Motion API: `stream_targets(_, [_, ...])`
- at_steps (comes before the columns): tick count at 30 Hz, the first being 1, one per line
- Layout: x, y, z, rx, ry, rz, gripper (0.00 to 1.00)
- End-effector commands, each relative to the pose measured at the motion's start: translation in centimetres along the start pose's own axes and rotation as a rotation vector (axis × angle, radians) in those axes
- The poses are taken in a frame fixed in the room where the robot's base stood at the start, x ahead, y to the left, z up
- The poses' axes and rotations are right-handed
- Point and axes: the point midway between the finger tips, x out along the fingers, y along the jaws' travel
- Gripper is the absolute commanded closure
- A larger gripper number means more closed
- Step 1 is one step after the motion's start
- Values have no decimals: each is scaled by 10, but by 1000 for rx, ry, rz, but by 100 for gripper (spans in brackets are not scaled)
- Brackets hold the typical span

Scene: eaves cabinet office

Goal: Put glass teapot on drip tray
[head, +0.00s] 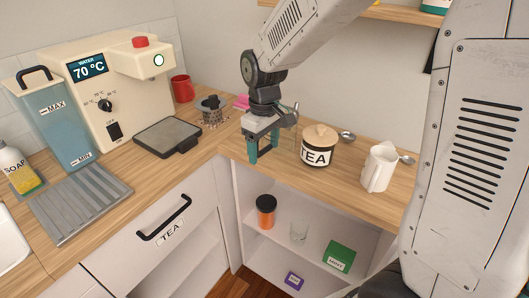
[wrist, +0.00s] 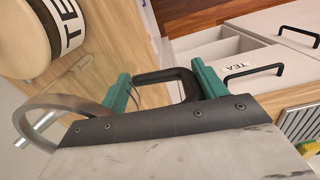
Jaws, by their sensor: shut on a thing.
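My gripper (head: 263,151) is over the wooden counter near its inner corner, left of the tea jar. In the wrist view its green fingers (wrist: 162,84) are shut on the black handle of the glass teapot (wrist: 165,76). The clear glass body is hard to make out. A grey rounded rim shows left of the fingers. In the head view the teapot (head: 287,132) is mostly lost behind my gripper, and I cannot tell whether it touches the counter. The drip tray (head: 168,137), dark with a grey top, lies in front of the cream water dispenser, empty.
The tea jar (head: 318,147) and a white pitcher (head: 378,169) stand to the right. A strainer (head: 211,110) and red mug (head: 182,88) stand between my gripper and the dispenser (head: 110,85). A ribbed grey mat (head: 87,203) lies front left. Open shelves are below.

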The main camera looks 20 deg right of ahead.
Motion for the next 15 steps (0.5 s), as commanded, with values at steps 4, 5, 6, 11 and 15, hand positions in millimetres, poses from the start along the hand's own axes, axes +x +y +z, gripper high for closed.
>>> stream_targets(4, [2,12,-11,0,0,0,69])
stream_targets(5, [2,13,-12,0,0,0,69])
stream_targets(6, [3,14,-13,-1,0,0,69])
stream_targets(11, [21,13,-12,-1,-3,-1,69])
stream_targets(15, [36,13,-12,-1,0,0,69])
